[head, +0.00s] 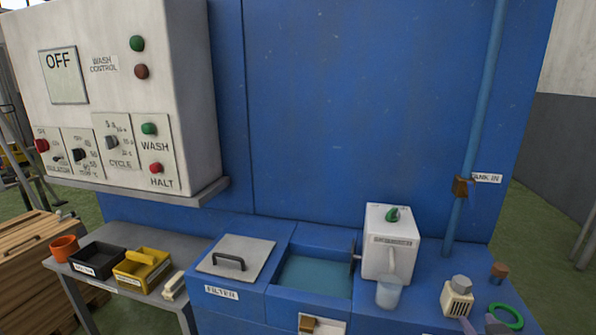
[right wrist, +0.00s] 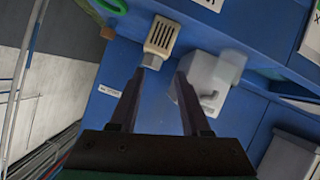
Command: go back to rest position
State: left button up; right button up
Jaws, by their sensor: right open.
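My right gripper (right wrist: 160,76) is open, with nothing between its two dark fingers in the right wrist view. A cream slotted block (right wrist: 160,36) with a grey cap shows just beyond the fingertips. I cannot tell from this view whether they touch it. In the head view only the tips of my right gripper (head: 482,325) show at the bottom right edge, near the cream block (head: 457,302) and a green ring (head: 506,316). My left gripper is not in view.
A white box (head: 391,243) with a green knob and a clear cup (head: 389,292) stand left of the block. An open water tank (head: 315,277) and lidded filter (head: 236,258) lie farther left. A blue pipe (head: 474,125) rises behind. A control panel (head: 110,90) overhangs the left bench.

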jog(key=s+a+f+n+g+y, duration=0.25)
jog(key=s+a+f+g, duration=0.2)
jog(key=a+f, duration=0.4)
jog(key=s+a+f+n+g+y, duration=0.1)
jog(key=s+a+f+g+y, duration=0.2)
jog(key=s+a+f, duration=0.5)
notch_tip(320, 180, down, 16)
jog(key=w+g, duration=0.2)
pick_arm(q)
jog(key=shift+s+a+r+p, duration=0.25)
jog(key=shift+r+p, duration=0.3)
jog(key=shift+p, duration=0.05)
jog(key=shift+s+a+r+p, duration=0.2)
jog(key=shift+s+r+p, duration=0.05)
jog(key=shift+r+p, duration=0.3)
pick_arm(e)
jog(key=s+d+f, duration=0.2)
jog(key=s+f, duration=0.8)
jog(key=s+d+f+g, duration=0.1)
jog(key=s+d+f, duration=0.1)
jog(key=s+f, duration=0.7)
jog(key=shift+s+f, duration=0.35)
jog(key=shift+f, duration=0.4)
